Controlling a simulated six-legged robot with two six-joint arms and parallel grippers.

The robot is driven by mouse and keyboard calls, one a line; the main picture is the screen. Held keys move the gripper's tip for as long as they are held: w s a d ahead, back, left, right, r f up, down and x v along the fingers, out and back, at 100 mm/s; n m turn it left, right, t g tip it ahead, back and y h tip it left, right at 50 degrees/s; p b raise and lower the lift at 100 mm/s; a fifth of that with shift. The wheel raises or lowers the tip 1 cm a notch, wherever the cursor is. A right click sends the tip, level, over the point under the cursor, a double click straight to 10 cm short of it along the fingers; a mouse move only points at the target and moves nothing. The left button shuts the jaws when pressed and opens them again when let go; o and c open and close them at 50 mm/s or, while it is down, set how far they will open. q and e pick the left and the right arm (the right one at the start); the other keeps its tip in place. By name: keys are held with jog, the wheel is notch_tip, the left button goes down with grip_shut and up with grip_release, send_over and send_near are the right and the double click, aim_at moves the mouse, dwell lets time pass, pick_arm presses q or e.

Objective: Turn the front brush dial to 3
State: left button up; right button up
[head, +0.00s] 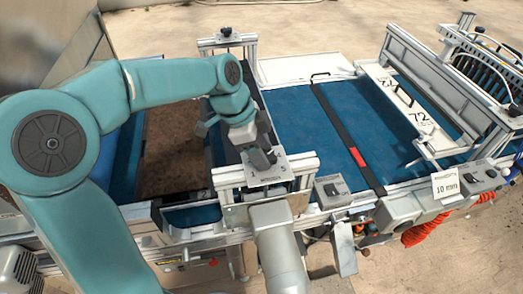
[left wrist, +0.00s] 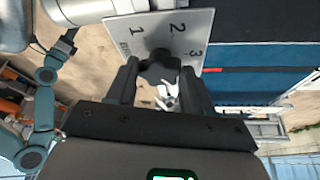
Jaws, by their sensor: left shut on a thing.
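The front brush dial is a black lobed knob (left wrist: 158,66) on a pale scale plate (left wrist: 190,28) marked 1, 2 and 3, seen in the left wrist view. In the head view the plate (head: 292,170) sits on the front bracket, with the 1 and 3 showing and the knob mostly hidden by my gripper. My left gripper (head: 262,160) comes down onto it from above and is shut on the knob, one finger on each side. I cannot tell which number the knob points to. My right gripper is not in view.
A similar bracket with a black knob (head: 227,33) stands at the back. A soil-filled tray (head: 172,150) lies left of the brush, and the blue belt (head: 300,125) runs right. A grey switch box (head: 332,191) and a "10 mm" card (head: 446,186) are on the front rail.

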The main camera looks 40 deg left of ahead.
pick_arm(q)
jog(key=shift+d+n+t+b, duration=0.15)
jog(key=shift+n+t+b, duration=0.25)
jog(key=shift+n+b, duration=0.65)
jog(key=shift+n+y, duration=0.5)
jog(key=shift+n, duration=0.45)
jog(key=n, duration=0.1)
jog(key=n+t+y+b, duration=0.1)
jog(key=n, duration=0.1)
jog(key=shift+s+d+r+n, duration=0.1)
jog(key=shift+s+d+n, duration=0.1)
jog(key=shift+n, duration=0.1)
jog(key=shift+w+d+r+n+y+b, duration=0.1)
jog(key=shift+n+y+b, duration=0.6)
jog(key=shift+n, duration=0.8)
jog(key=o, duration=0.9)
jog(key=shift+o, duration=0.7)
